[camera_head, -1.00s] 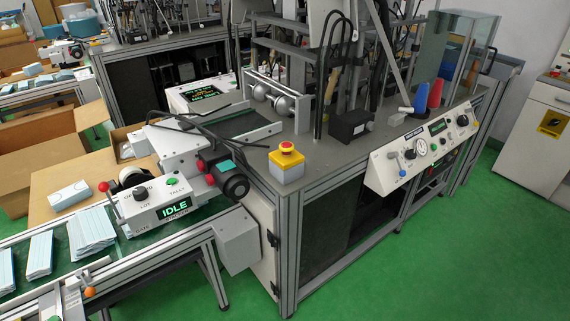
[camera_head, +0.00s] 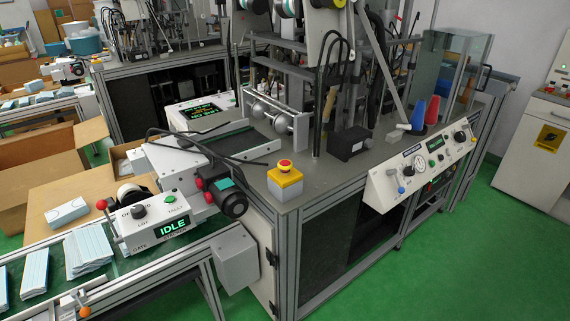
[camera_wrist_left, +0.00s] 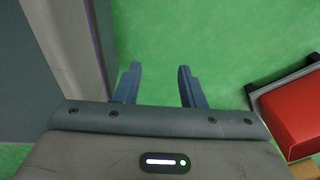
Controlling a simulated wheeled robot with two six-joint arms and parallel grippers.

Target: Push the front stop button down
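The front stop button (camera_head: 286,166) is a red mushroom cap on a yellow box with a pale grey base, in the head view. It stands upright on the near corner of the grey machine table (camera_head: 327,180). Neither of my grippers shows in the head view, so no gripper is seen near the button. In the left wrist view my left gripper (camera_wrist_left: 158,87) has its two blue fingers spread apart with only green floor between them. The button is not seen in that view. My right gripper is not in view.
Left of the button, a white control box (camera_head: 158,222) with an IDLE display and a dark motor (camera_head: 232,203) stand close. A sloped control panel (camera_head: 422,167) is to the right. A red object (camera_wrist_left: 293,112) is at the left wrist view's right edge. Green floor lies open in front.

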